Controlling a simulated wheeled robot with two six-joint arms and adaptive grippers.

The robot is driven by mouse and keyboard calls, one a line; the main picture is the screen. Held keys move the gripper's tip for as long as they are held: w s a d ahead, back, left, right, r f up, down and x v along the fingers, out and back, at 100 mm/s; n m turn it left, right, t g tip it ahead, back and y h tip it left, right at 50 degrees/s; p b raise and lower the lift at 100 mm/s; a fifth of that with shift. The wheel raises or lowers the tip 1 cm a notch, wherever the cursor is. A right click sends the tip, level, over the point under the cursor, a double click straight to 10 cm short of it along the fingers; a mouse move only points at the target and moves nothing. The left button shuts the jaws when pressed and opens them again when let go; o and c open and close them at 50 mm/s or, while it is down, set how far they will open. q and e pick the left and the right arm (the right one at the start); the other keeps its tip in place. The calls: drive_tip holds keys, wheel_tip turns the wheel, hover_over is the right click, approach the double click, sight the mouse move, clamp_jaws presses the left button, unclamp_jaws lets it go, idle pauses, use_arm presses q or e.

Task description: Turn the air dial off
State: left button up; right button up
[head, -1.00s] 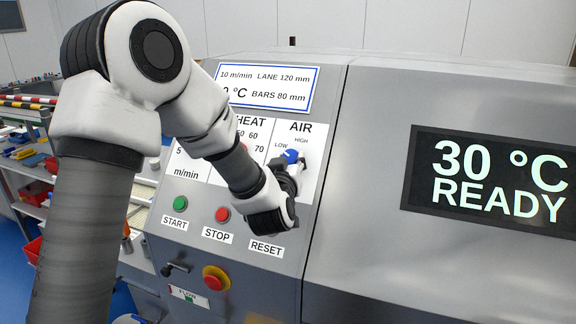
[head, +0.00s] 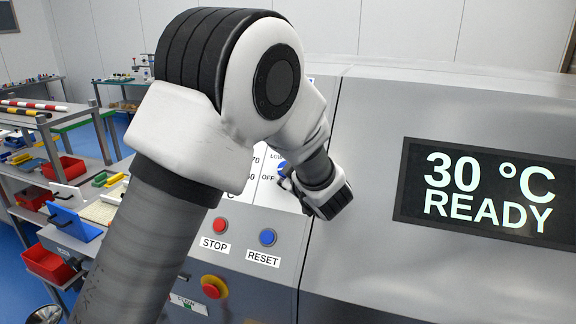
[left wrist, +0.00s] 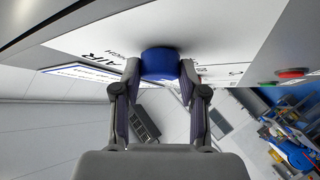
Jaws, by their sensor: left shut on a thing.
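The blue air dial (left wrist: 160,61) sits on the white panel beside the AIR lettering in the left wrist view. My left gripper (left wrist: 160,74) has its two fingers on either side of the dial and is shut on it. In the head view only a small blue part of the dial (head: 282,168) shows, next to the LOW and OFF marks. My left arm covers most of the panel there, and the dial's pointer is hidden, so its setting cannot be read. My right gripper is in neither view.
Below the dial are a red STOP button (head: 220,225), a blue RESET button (head: 268,237) and a red emergency knob (head: 213,287). The display (head: 490,190) reads 30 °C READY. Shelves with red bins (head: 63,169) stand at the left.

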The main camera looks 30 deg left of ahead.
use_arm(q)
drive_tip(key=shift+f+n, duration=0.1)
drive_tip(key=shift+n, duration=0.3)
drive_tip(key=o, duration=0.9)
drive_tip(key=shift+o, duration=1.2)
drive_tip(key=shift+w, duration=0.15)
drive_tip(key=shift+w+a+f, duration=0.15)
drive_tip(key=shift+w, duration=0.05)
drive_tip(key=shift+s+d+r, duration=0.2)
drive_tip(key=shift+s+d, duration=0.1)
drive_tip(key=v, duration=0.6)
drive_tip(key=shift+d, duration=0.2)
